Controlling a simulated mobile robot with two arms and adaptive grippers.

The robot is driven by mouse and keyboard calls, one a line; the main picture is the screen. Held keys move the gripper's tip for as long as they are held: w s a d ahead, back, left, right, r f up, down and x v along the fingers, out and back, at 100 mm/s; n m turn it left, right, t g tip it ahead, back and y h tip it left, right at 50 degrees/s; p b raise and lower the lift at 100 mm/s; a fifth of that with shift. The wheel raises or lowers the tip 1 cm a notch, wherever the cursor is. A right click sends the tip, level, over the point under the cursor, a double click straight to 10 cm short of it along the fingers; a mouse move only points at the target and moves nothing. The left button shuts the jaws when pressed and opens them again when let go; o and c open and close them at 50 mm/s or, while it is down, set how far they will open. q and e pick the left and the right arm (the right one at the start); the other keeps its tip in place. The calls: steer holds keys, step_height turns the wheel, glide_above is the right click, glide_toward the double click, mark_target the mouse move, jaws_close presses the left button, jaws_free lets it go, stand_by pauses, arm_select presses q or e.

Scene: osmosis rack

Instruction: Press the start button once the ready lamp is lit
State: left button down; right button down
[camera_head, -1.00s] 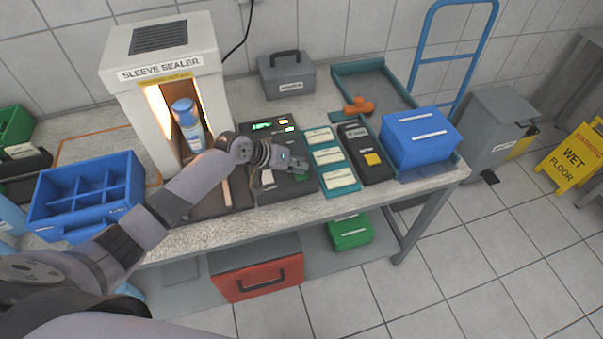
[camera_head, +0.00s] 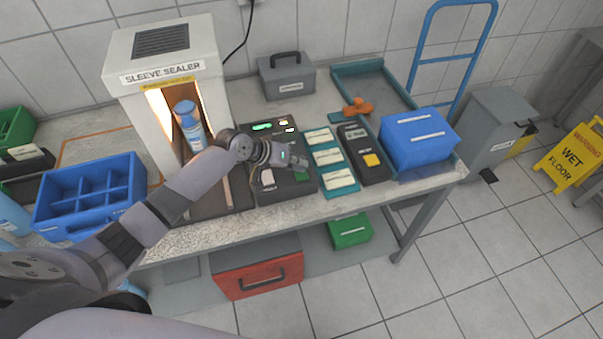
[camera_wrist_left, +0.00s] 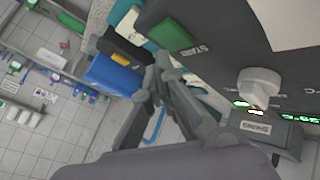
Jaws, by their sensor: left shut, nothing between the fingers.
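The dark control panel (camera_head: 275,190) lies on the bench right of the sleeve sealer (camera_head: 165,60). Its green start button (camera_head: 302,177) sits near the front edge; in the left wrist view the button (camera_wrist_left: 170,33) is marked START. The display (camera_head: 262,127) glows green, with small pale lights (camera_head: 288,130) beside it; I cannot tell which is the ready lamp. A white knob (camera_wrist_left: 258,85) stands on the panel. My left gripper (camera_head: 302,161) is shut and empty over the panel, near the button and apart from it in the wrist view (camera_wrist_left: 160,65).
A blue bottle (camera_head: 190,125) stands in the sealer's lit opening. A blue divided crate (camera_head: 90,215) is at the left. Teal trays (camera_head: 345,178), a dark box with a yellow button (camera_head: 371,160) and a blue box (camera_head: 418,140) stand right of the panel.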

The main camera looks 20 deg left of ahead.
mark_target(299, 173)
arm_select(q)
steer(key=shift+r+p, duration=2.25)
steer(key=shift+r, duration=0.3)
steer(key=shift+f, duration=0.1)
